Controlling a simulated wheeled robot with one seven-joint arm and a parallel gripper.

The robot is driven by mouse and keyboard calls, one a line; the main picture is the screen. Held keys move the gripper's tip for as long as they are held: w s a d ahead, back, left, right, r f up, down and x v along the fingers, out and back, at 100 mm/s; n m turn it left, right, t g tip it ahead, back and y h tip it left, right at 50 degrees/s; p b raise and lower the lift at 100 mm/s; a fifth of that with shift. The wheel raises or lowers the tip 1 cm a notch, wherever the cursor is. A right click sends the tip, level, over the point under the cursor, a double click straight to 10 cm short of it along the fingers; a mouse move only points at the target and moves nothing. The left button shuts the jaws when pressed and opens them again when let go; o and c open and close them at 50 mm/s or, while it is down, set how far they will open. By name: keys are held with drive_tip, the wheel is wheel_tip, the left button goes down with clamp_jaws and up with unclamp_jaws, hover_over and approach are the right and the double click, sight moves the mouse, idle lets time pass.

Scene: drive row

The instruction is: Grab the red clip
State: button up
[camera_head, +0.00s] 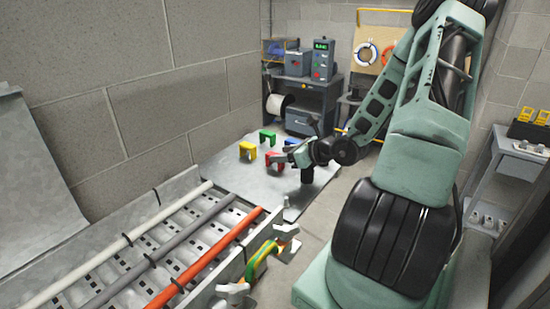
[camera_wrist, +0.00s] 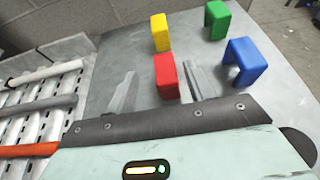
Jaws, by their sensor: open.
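The red clip (camera_wrist: 167,76) stands on the grey metal plate (camera_wrist: 125,60) in the wrist view. It also shows in the head view (camera_head: 273,157), partly beside my gripper. My gripper (camera_wrist: 162,86) is open and empty. In the wrist view its two grey fingers point toward the clip, and the clip appears between them, nearer the right finger. I cannot tell how high the fingers are above the plate. In the head view my gripper (camera_head: 283,161) is at the right of the clip.
A yellow clip (camera_wrist: 160,33), a green clip (camera_wrist: 217,20) and a blue clip (camera_wrist: 243,62) stand around the red one. A tray with white, grey and orange cables (camera_head: 205,242) lies at the front left. A green-yellow cable (camera_head: 262,257) is beside it. A block wall (camera_head: 150,100) bounds the left.

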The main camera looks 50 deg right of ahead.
sight(274, 154)
drive_tip(key=shift+d+p+x, duration=0.15)
drive_tip(key=shift+p+x, duration=0.6)
drive_tip(key=shift+x, duration=0.4)
drive_tip(key=shift+d+p+x, duration=0.15)
drive_tip(key=shift+p+x, duration=0.6)
drive_tip(key=shift+x, duration=0.45)
drive_tip(key=shift+w+f, duration=0.2)
drive_tip(key=shift+w, duration=0.15)
drive_tip(key=c, duration=1)
